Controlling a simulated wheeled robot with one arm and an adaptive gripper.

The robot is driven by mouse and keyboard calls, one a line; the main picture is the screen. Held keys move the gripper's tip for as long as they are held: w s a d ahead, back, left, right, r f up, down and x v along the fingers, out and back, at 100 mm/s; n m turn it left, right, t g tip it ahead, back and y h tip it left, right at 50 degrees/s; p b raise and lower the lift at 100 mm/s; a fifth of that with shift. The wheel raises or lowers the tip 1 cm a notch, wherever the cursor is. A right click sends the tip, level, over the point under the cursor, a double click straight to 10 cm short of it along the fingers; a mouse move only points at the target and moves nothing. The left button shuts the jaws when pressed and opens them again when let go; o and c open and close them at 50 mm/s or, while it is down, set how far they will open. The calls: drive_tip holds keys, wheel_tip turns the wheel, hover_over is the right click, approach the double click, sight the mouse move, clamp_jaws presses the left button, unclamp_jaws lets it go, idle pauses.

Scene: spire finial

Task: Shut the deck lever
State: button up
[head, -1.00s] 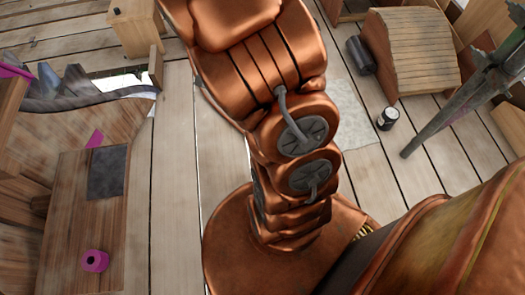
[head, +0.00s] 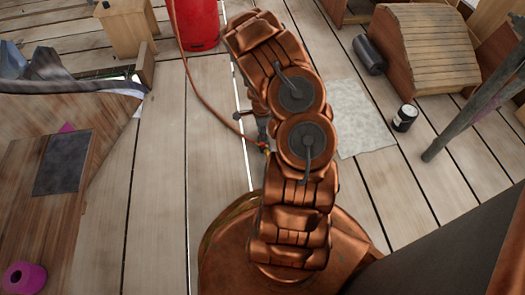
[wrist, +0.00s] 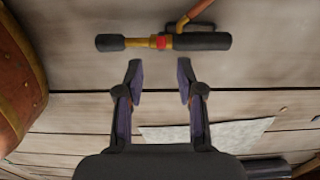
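My gripper (wrist: 161,76) is open and empty in the wrist view, with its two dark purple-grey fingers apart. Just beyond the fingertips, a dark rod-like tool (wrist: 205,41) lies across the picture, with a brass fitting, a red band and a curved brass-coloured hose. I cannot tell for certain whether it touches the deck. I cannot pick out a deck lever for certain in either view. In the head view my copper arm hides most of the gripper and part of the tool.
A red cylinder (head: 197,22) stands at the top, with a red hose running down to the tool. A black-and-white can (head: 405,118), a grey sheet (head: 358,118), a dark roller (head: 369,54) and a curved slatted wooden piece (head: 425,45) are to the right. Bare planks lie left of my arm.

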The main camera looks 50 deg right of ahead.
sight(263, 148)
drive_tip(key=shift+d+f, duration=0.15)
drive_tip(key=shift+f, duration=0.7)
wheel_tip(263, 148, down, 7)
drive_tip(key=b, duration=0.3)
drive_tip(key=shift+f+b, duration=0.15)
drive_tip(key=shift+b, duration=0.25)
clamp_jaws()
